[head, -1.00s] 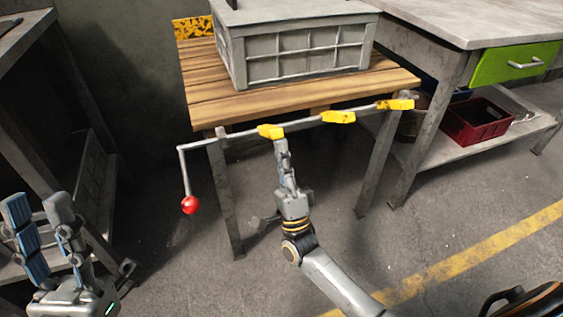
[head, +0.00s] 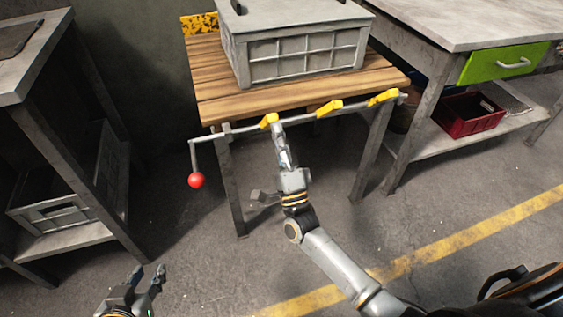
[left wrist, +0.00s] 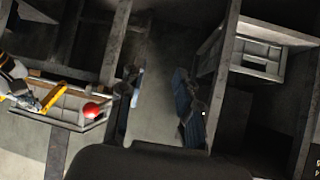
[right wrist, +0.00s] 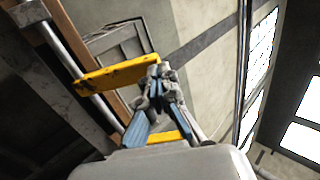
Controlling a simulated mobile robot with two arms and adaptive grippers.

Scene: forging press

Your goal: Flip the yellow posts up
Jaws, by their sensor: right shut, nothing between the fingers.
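Three yellow posts, left (head: 268,120), middle (head: 329,108) and right (head: 382,97), sit on a metal rod (head: 300,118) along the wooden table's front edge. They are tilted, their ends pointing up and to the right in the head view. A crank with a red ball (head: 196,181) hangs from the rod's left end. My right gripper (head: 276,128) is shut and empty, just below the left post; whether it touches is unclear. In the right wrist view its fingertips (right wrist: 158,75) are beside a yellow post (right wrist: 115,75). My left gripper (head: 151,278) is open and empty, low and away from the rod.
A grey crate (head: 300,50) stands on the wooden table (head: 225,95). A grey shelf unit (head: 75,150) is at the left. At the right is a workbench with a green drawer (head: 505,62) and a red bin (head: 468,117). The floor in front is clear.

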